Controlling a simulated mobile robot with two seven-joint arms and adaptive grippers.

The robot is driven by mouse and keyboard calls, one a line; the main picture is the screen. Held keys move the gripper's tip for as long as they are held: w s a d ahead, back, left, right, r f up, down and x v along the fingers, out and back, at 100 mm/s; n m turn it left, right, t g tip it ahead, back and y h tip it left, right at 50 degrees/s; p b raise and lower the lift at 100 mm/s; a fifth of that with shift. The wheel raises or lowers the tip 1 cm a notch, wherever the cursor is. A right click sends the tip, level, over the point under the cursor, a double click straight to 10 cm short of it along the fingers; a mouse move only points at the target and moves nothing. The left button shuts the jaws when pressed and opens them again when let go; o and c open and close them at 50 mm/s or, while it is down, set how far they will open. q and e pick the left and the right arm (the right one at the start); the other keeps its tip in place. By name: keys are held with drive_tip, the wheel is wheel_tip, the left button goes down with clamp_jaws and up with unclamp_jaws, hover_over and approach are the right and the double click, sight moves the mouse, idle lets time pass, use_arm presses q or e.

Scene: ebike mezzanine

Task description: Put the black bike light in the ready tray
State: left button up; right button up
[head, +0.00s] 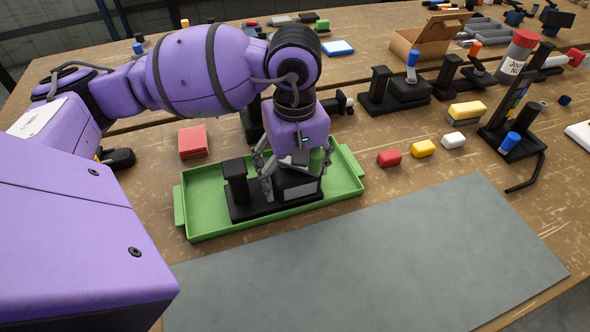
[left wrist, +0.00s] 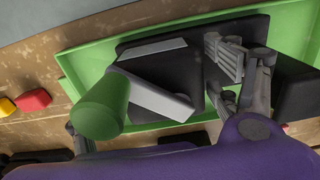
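The green tray (head: 207,217) lies on the bench behind the grey mat. A black fixture with a post (head: 236,185) and a box with a grey face (head: 298,191) stands in it. I cannot tell whether the black bike light is a part of it. My left gripper (head: 296,176) points down over the box, its fingers spread to either side. In the left wrist view, the fingers are wide apart above the black body (left wrist: 190,62), and a green cylinder (left wrist: 100,105) is close to the camera. Contact is not clear. My right gripper is out of view.
Red (head: 389,158), yellow (head: 423,149) and white (head: 453,140) blocks stand right of the tray. A red block (head: 193,141) sits behind it at left. Black stands (head: 395,92) and a cardboard box (head: 432,38) are farther back. The grey mat (head: 380,262) is clear.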

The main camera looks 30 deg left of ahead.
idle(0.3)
use_arm(q)
wheel_tip(320, 180, up, 12)
drive_tip(key=shift+r, duration=0.25)
